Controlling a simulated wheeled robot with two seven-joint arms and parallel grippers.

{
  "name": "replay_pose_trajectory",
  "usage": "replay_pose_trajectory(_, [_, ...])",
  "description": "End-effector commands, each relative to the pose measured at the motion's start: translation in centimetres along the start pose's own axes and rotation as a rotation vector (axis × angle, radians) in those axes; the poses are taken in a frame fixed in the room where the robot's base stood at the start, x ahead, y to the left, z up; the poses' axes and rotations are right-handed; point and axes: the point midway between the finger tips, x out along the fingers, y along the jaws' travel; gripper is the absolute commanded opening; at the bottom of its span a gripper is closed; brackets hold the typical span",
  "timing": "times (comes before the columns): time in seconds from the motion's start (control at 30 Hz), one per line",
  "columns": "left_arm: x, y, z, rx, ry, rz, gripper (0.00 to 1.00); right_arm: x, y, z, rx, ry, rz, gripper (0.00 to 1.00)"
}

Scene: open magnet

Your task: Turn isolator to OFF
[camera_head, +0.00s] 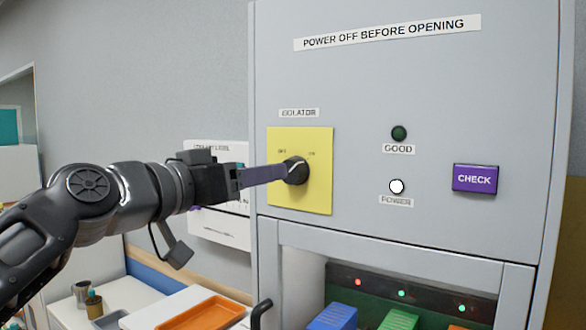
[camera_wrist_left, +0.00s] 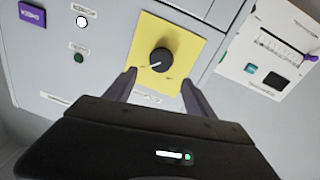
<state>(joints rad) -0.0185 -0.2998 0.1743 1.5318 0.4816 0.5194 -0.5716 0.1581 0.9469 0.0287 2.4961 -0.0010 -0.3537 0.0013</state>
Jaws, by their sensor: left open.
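The isolator knob (camera_head: 296,171) is a round black dial on a yellow plate (camera_head: 316,195) on the grey cabinet front. The plate has two small marks above the knob, OFF left and ON right in the head view. In the left wrist view, the knob (camera_wrist_left: 160,61) shows a white pointer line aimed at the lower-left mark, which appears to be ON. My left gripper (camera_head: 284,172) reaches the knob from the left. In the wrist view its open fingers (camera_wrist_left: 158,79) stand either side, just short of the knob, with nothing between them. My right gripper is out of view.
The POWER lamp (camera_head: 396,186) is lit white; the GOOD lamp (camera_head: 399,133) is dark green. A purple CHECK button (camera_head: 475,179) is at the right. Below, an open bay holds coloured blocks (camera_head: 333,317). An orange tray (camera_head: 206,313) lies on the bench at lower left.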

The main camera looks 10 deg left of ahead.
Motion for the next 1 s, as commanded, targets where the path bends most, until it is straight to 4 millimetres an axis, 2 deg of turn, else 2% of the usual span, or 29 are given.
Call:
replay_pose_trajectory(0.27, [0.5, 0.0, 0.1, -0.002, -0.003, 0.000, 0.63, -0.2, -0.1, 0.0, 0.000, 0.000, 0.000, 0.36])
replay_pose_trajectory(0.43, [2.2, 0.0, -0.1, -0.004, -0.005, 0.001, 0.63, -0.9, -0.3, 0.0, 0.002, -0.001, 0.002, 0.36])
replay_pose_trajectory(0.73, [6.7, 0.0, -0.1, -0.004, -0.005, 0.000, 0.63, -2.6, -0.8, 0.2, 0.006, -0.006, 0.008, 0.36])
replay_pose_trajectory(0.87, [7.8, -0.1, 0.1, -0.002, -0.004, -0.001, 0.63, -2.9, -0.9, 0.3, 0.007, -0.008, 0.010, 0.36])
replay_pose_trajectory(1.0, [8.0, -0.1, 0.2, -0.002, -0.002, -0.001, 0.63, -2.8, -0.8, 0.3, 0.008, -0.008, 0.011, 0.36])
